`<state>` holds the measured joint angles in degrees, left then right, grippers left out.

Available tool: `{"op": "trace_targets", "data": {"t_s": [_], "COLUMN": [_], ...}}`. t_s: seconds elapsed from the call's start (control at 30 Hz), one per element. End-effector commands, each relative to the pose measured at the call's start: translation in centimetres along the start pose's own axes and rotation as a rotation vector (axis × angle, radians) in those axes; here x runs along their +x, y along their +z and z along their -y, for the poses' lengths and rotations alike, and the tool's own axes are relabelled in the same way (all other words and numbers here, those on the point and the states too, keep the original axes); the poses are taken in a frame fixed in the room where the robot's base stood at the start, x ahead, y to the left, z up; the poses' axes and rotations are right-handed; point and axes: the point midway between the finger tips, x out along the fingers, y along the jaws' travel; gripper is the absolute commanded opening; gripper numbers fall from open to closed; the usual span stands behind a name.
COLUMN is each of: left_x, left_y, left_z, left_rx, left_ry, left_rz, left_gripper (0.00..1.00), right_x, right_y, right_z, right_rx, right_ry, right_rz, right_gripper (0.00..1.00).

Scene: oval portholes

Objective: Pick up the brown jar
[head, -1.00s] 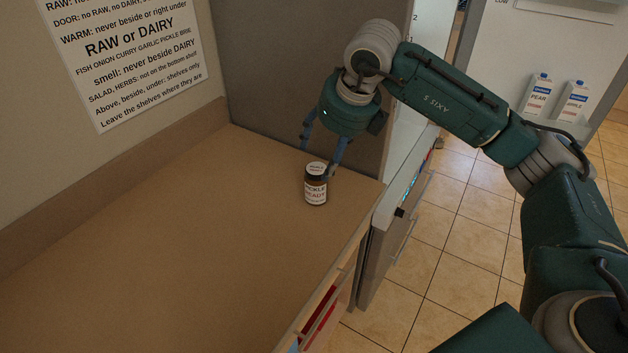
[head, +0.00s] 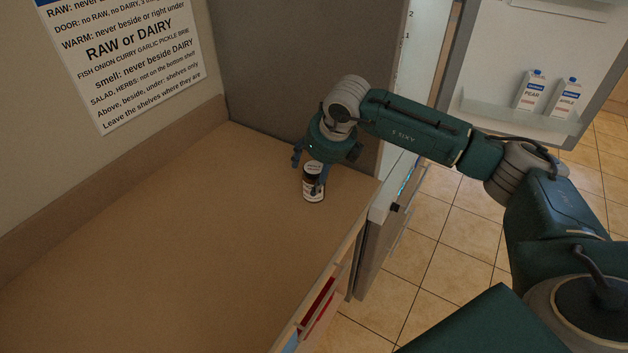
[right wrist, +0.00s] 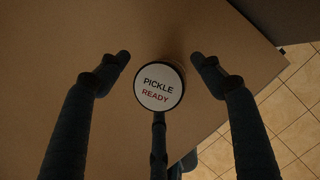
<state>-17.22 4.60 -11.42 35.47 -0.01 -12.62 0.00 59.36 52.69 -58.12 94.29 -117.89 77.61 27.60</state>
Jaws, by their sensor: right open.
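The brown jar (head: 313,186) stands upright on the counter (head: 190,240) near its far right corner. It has a white label and a white lid. In the right wrist view the lid (right wrist: 159,87) reads "PICKLE READY". My right gripper (head: 307,176) is above and around the upper part of the jar, pointing down. In the right wrist view my right gripper (right wrist: 160,72) is open, with one finger on each side of the jar and a gap on both sides. A third finger lies below the jar in that view, close to its rim. My left gripper is not in view.
A grey panel (head: 290,80) stands right behind the jar. A sign (head: 125,55) hangs on the left wall. An open door with two cartons (head: 545,93) is at the upper right. The left of the counter is clear. Tiled floor lies to the right.

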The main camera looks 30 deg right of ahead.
Motion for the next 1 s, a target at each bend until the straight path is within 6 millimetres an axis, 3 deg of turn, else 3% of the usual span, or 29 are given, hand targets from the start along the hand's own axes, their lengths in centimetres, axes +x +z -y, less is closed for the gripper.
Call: {"op": "trace_targets", "data": {"t_s": [0.07,0.33,0.77,1.0], "left_x": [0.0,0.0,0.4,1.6], "left_y": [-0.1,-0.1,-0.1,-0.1], "left_z": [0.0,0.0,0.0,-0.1], "left_rx": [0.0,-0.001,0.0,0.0], "left_ry": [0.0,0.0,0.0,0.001], "left_rz": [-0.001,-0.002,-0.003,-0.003], "left_gripper": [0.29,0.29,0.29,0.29], "right_x": [0.0,0.0,-1.0,-4.7], "right_y": [0.0,0.0,0.6,2.2], "right_z": [0.0,0.0,0.0,0.0], "right_rx": [0.0,0.0,0.0,0.0], "right_ry": [0.0,0.0,0.0,0.0], "right_rz": [0.0,0.0,0.006,0.01], "right_gripper": [0.62,0.1,0.1,0.1]}}
